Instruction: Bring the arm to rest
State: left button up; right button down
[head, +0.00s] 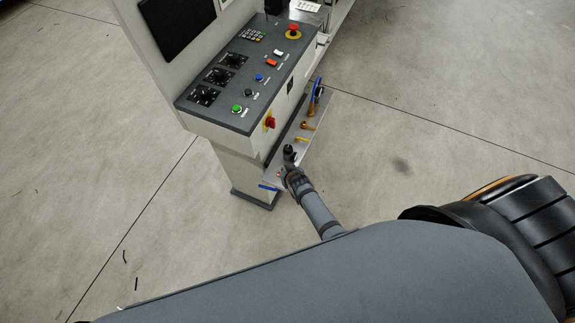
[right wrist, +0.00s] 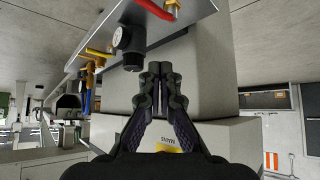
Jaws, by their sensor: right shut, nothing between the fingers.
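My right arm reaches up from below in the head view to the side of the grey control console (head: 240,75). My right gripper (head: 287,168) is small there, beside a metal panel low on the console. In the right wrist view my right gripper (right wrist: 160,70) has its two dark fingers together with nothing between them. My left gripper is not in view.
The metal panel (head: 312,128) carries yellow valve handles (head: 301,140) and a blue hose fitting (head: 315,93). The concrete floor (head: 430,120) to the right is open.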

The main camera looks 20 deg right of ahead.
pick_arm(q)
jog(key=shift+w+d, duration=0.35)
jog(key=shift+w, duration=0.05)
pick_arm(e)
jog(key=shift+s+a+r, duration=0.1)
jog(key=s+d+f+g+b, duration=0.1)
jog(key=s+d+f+g, duration=0.15)
jog(key=s+f, duration=0.6)
jog(key=s+d+f+g+b, duration=0.1)
jog(key=s+d+f, duration=0.2)
jog(key=s+f, duration=0.55)
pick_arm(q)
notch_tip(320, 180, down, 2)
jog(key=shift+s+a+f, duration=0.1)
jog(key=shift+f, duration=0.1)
pick_arm(e)
jog(key=s+d+f+g, duration=0.2)
jog(key=s+d, duration=0.2)
jog(key=s, duration=0.7)
jog(key=s+d+f+g, duration=0.2)
jog(key=s+d+f, duration=0.1)
jog(key=s, duration=0.8)
jog(key=shift+s+d+h, duration=0.15)
jog(key=shift+d+h, duration=0.25)
jog(key=shift+d, duration=0.05)
